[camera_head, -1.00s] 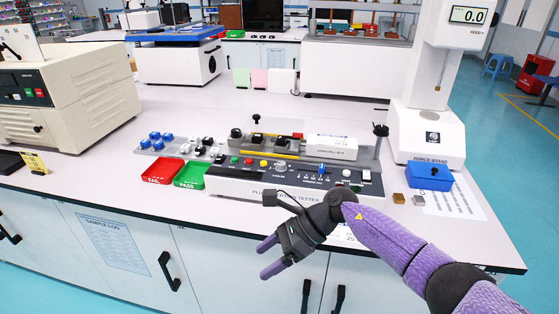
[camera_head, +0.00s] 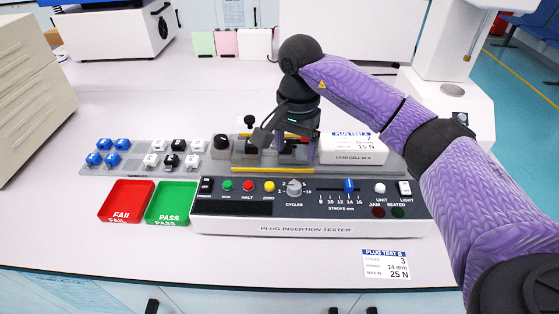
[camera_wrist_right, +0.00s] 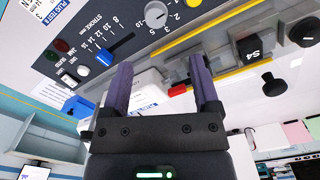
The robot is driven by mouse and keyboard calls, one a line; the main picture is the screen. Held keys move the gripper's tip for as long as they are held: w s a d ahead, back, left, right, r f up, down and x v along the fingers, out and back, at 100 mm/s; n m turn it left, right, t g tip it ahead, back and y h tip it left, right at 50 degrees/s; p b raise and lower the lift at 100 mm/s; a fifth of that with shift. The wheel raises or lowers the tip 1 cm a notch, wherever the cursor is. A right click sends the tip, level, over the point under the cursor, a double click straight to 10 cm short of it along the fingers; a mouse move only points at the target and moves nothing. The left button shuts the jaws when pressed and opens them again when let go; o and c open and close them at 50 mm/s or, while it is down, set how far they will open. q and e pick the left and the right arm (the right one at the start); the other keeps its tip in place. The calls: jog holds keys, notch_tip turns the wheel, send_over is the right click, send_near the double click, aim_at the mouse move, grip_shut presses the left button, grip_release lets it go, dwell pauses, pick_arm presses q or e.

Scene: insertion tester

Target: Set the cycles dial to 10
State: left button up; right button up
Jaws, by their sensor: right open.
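The cycles dial (camera_head: 294,188) is a grey-white knob on the sloped front panel of the plug insertion tester (camera_head: 310,212). It also shows at the top of the right wrist view (camera_wrist_right: 155,15), with 2, 3, 5 and 10 printed around it; its exact setting is too small to tell. My right gripper (camera_head: 287,147) is above the tester's rear deck, behind the dial and apart from it. In the right wrist view its two purple fingers (camera_wrist_right: 159,85) are spread with nothing held between them. My left gripper is in neither current view.
Coloured buttons (camera_head: 248,186) lie left of the dial, and a blue stroke slider (camera_head: 348,185) lies right. The load cell box (camera_head: 352,149) stands beside my gripper. Red (camera_head: 126,186) and green (camera_head: 187,192) trays sit left. The front table edge is clear apart from a card (camera_head: 386,264).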

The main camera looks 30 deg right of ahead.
aim_at(295, 184)
jog(key=f, duration=0.3)
jog(key=f+b, duration=0.1)
jog(key=f, duration=0.2)
jog(key=f+b, duration=0.1)
jog(key=f, duration=0.2)
jog(key=shift+s, duration=0.35)
jog(key=shift+f, duration=0.25)
jog(key=c, duration=1)
pick_arm(q)
jog(key=shift+s+a+f, duration=0.3)
jog(key=shift+s+f, duration=0.15)
jog(key=shift+f, duration=0.1)
jog(key=shift+s+a+f, duration=0.25)
jog(key=shift+s+f, duration=0.15)
jog(key=shift+f, duration=0.15)
pick_arm(e)
grip_shut()
